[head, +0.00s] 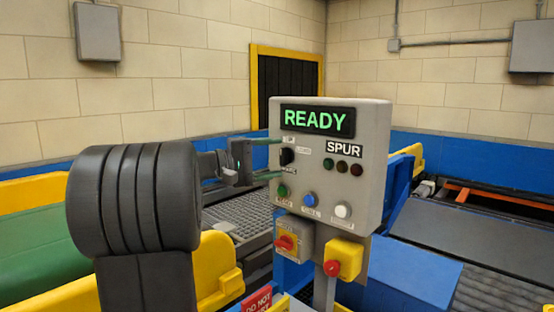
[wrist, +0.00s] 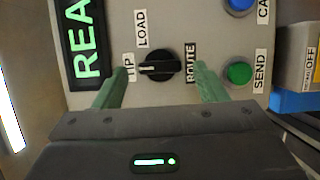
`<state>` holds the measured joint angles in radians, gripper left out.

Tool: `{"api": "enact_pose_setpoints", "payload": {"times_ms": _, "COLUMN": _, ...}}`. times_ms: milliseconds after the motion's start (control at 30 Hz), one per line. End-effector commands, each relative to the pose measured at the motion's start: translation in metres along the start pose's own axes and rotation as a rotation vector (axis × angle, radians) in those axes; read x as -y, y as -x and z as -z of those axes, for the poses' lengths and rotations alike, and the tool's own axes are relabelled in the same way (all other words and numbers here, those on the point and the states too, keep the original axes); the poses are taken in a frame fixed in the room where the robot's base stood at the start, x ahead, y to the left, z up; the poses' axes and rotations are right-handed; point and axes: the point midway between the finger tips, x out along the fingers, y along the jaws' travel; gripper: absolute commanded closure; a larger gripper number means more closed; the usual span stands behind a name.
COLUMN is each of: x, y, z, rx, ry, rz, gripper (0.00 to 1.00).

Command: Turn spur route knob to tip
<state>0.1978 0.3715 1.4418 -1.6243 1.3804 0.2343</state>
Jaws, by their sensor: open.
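The spur route knob (head: 287,157) is a black rotary knob on the grey control box (head: 372,125). In the wrist view the knob (wrist: 161,67) shows a white pointer line directed left, at the TIP label (wrist: 129,66). The LOAD label (wrist: 141,29) is above the knob there, and the ROUTE label (wrist: 190,62) is to its right. My gripper (head: 279,158) is open, its green fingers above and below the knob in the head view. In the wrist view a gap shows between each finger and the knob; whether the tips touch the panel is unclear.
The box display (head: 317,120) reads READY. Under the SPUR label are dark lamps (head: 342,165). Green (head: 282,190), blue (head: 310,198) and white (head: 342,210) buttons sit below the knob. Red switches on yellow (head: 349,252) hang lower. A conveyor (head: 425,250) lies right.

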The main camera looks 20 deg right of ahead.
Motion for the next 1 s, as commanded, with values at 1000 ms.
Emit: {"api": "enact_pose_setpoints", "payload": {"times_ms": 1000, "x": 0.0, "y": 0.12, "z": 0.0, "rx": 0.0, "ry": 0.001, "rz": 0.0, "gripper": 0.35}}
